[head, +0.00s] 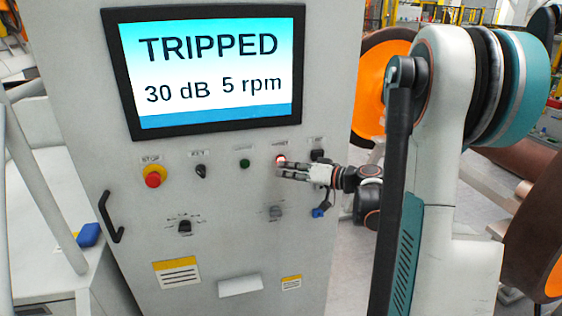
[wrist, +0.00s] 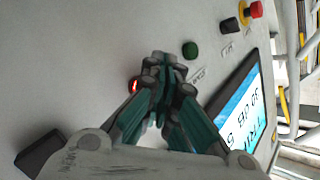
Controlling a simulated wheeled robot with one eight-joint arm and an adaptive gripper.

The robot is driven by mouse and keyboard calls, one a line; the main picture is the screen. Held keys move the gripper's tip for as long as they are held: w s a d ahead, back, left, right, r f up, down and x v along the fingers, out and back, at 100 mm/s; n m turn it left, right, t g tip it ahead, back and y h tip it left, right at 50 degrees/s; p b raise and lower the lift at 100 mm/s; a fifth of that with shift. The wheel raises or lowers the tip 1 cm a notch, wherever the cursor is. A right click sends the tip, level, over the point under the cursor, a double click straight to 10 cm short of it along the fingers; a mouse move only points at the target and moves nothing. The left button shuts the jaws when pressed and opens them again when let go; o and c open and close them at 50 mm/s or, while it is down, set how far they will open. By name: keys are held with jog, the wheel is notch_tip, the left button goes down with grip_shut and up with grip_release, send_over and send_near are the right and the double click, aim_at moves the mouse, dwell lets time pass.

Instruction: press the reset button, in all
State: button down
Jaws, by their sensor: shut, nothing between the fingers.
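The reset button (head: 281,159) is a small round button with a red glow under a label on the front of the grey cabinet (head: 225,235). It also shows in the wrist view (wrist: 134,86), partly hidden by my fingers. My gripper (head: 281,171) is shut and empty, with its fingertips right at the button, just below it in the head view. In the wrist view my closed fingertips (wrist: 160,60) lie beside the glow. I cannot tell whether they touch the button. The screen (head: 210,72) reads TRIPPED, 30 dB, 5 rpm.
Left of the reset button are a green button (head: 244,163), a key switch (head: 200,171) and a red stop button (head: 153,176) on yellow. A dark control (head: 318,155) sits close on the right. A door handle (head: 110,218) sticks out at left.

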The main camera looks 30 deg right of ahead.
jog(key=shift+w+d, duration=0.1)
jog(key=shift+w, duration=0.2)
jog(key=shift+w+d, duration=0.15)
jog(key=shift+w, duration=0.25)
dwell(0.7)
jog(key=shift+s, duration=0.1)
jog(key=shift+s+a, duration=0.3)
jog(key=shift+s, duration=0.4)
jog(key=s, duration=0.1)
jog(key=s+a, duration=0.1)
jog(key=s, duration=0.2)
jog(key=shift+s+a+b, duration=0.25)
jog(key=shift+s+b, duration=0.1)
jog(key=shift+s, duration=0.05)
dwell(0.9)
